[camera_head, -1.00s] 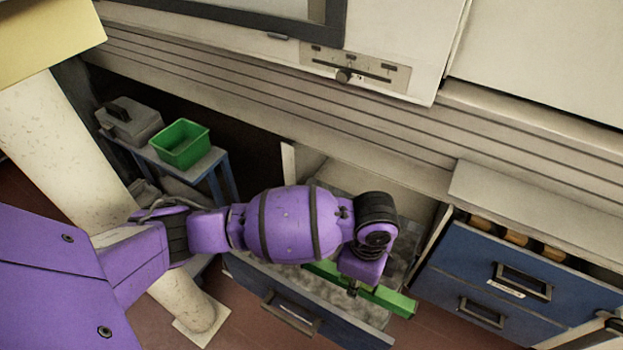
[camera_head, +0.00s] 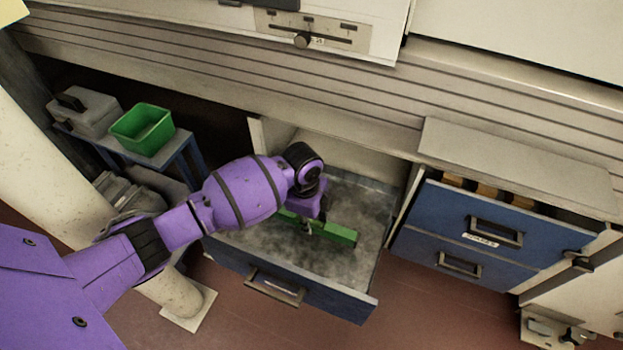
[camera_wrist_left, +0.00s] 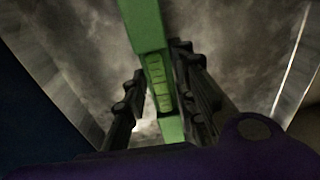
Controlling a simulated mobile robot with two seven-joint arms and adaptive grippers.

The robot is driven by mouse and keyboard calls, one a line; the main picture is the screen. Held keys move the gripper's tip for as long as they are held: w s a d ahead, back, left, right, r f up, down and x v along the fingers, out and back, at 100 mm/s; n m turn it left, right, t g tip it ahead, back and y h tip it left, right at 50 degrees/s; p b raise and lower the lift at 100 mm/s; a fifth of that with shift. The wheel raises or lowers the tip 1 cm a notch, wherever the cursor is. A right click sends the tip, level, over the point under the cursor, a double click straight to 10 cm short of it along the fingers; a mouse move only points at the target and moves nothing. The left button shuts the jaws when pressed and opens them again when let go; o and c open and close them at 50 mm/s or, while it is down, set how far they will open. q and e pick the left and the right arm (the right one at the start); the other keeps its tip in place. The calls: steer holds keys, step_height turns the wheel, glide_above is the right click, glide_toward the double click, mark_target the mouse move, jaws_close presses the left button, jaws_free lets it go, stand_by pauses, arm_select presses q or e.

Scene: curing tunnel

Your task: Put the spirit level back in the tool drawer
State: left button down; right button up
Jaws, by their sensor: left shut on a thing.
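The spirit level is a long green bar (camera_head: 337,233). My left gripper (camera_head: 309,227) is shut on it near its middle and holds it over the open tool drawer (camera_head: 352,301). In the left wrist view the level (camera_wrist_left: 143,25) runs between the two dark fingers (camera_wrist_left: 155,105), with the grey drawer floor behind it. The whole level appears within the drawer's outline. I cannot tell whether it touches the floor. My left wrist hides part of it. My right gripper is not in view.
The drawer has a blue front and a mottled grey floor that looks bare. A second blue drawer unit (camera_head: 449,223) stands to the right, slightly open at its top. At left, a green bin (camera_head: 142,128) and a grey toolbox (camera_head: 88,112) stand on a small blue-legged table.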

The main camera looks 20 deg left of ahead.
arm_select(q)
step_height(320, 180, down, 4)
steer(key=shift+f+b, duration=0.1)
steer(key=shift+b, duration=0.6)
steer(key=shift+w, duration=0.1)
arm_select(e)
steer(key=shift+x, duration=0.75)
arm_select(q)
steer(key=c, duration=1.4)
jaws_free()
steer(key=shift+c, duration=0.2)
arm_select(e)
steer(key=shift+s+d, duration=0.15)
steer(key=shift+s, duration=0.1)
arm_select(q)
steer(key=r+p, duration=0.1)
steer(key=r, duration=0.2)
steer(key=r+p, duration=0.1)
steer(key=r, duration=0.3)
steer(key=r+p, duration=0.2)
steer(key=r, duration=0.2)
steer(key=shift+a+r, duration=0.15)
steer(key=shift+a, duration=0.15)
steer(key=shift+s+r, duration=0.2)
steer(key=shift+r, duration=0.3)
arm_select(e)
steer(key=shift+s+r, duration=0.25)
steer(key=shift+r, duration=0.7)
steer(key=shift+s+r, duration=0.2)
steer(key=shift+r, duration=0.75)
